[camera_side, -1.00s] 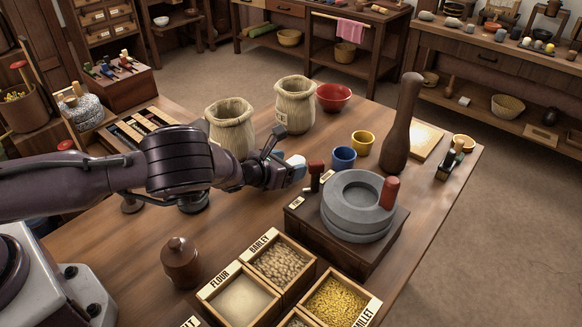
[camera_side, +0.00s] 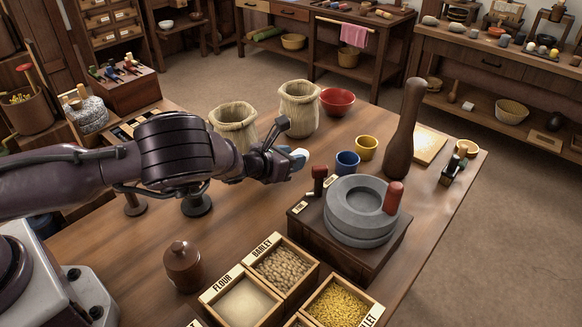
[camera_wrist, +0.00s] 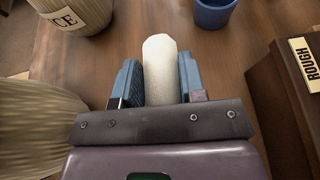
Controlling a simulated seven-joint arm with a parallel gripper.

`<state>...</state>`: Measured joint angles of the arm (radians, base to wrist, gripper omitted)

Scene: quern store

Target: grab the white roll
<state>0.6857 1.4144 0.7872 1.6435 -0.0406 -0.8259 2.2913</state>
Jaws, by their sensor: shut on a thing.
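The white roll (camera_wrist: 161,70) stands out between the two blue-grey finger pads of my gripper (camera_wrist: 160,82) in the wrist view. The pads are shut on its sides. In the side view my gripper (camera_side: 296,160) is over the table, left of the blue cup and in front of the sacks. A small pale end of the roll (camera_side: 301,154) shows there, and the rest is hidden by the fingers. I cannot tell whether the roll touches the table.
A blue cup (camera_side: 347,163) and a yellow cup (camera_side: 367,147) stand to the right. The stone quern (camera_side: 356,207) is on a dark box at the front right. Two sacks, one of them ribbed (camera_side: 299,107), stand behind. Open grain boxes (camera_side: 243,301) are in front.

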